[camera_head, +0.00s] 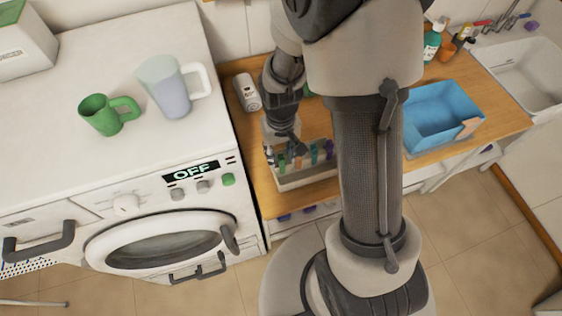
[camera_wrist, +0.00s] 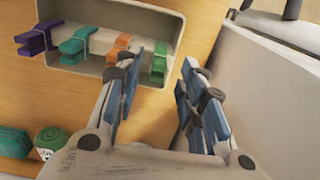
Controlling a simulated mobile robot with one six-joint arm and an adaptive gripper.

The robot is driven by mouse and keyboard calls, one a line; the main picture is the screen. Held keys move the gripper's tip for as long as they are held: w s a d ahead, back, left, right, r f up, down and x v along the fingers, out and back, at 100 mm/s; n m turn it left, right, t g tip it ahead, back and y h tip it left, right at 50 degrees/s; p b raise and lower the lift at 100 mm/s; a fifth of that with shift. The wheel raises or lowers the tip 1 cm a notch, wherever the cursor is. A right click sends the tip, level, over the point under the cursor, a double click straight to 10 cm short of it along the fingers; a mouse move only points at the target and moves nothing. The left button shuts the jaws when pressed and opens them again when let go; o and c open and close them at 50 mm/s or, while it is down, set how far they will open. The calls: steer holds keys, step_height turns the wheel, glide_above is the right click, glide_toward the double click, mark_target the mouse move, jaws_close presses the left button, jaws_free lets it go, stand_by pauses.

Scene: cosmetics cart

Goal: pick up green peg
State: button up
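The green peg (camera_wrist: 159,65) is a clothes peg clipped on the rim of a pale tray (camera_wrist: 115,14), at the right end of a row in the wrist view. In the head view the green peg (camera_head: 283,162) is small and partly hidden by my gripper (camera_head: 285,150). In the wrist view my gripper (camera_wrist: 160,82) is open, with its blue-padded fingers apart. The green peg shows beyond the gap between the fingertips, close to the left finger. Nothing is held.
Orange (camera_wrist: 118,46), teal (camera_wrist: 76,45) and purple (camera_wrist: 38,38) pegs sit along the same rim. A white washing machine (camera_wrist: 262,85) stands close on the right in the wrist view. A blue basin (camera_head: 440,110) is on the wooden top in the head view.

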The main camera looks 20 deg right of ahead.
mark_target(281, 157)
step_height(281, 157, down, 3)
steer(key=shift+w+d+f, duration=0.1)
steer(key=shift+f, duration=0.05)
steer(key=shift+c, duration=0.2)
steer(key=c, duration=0.8)
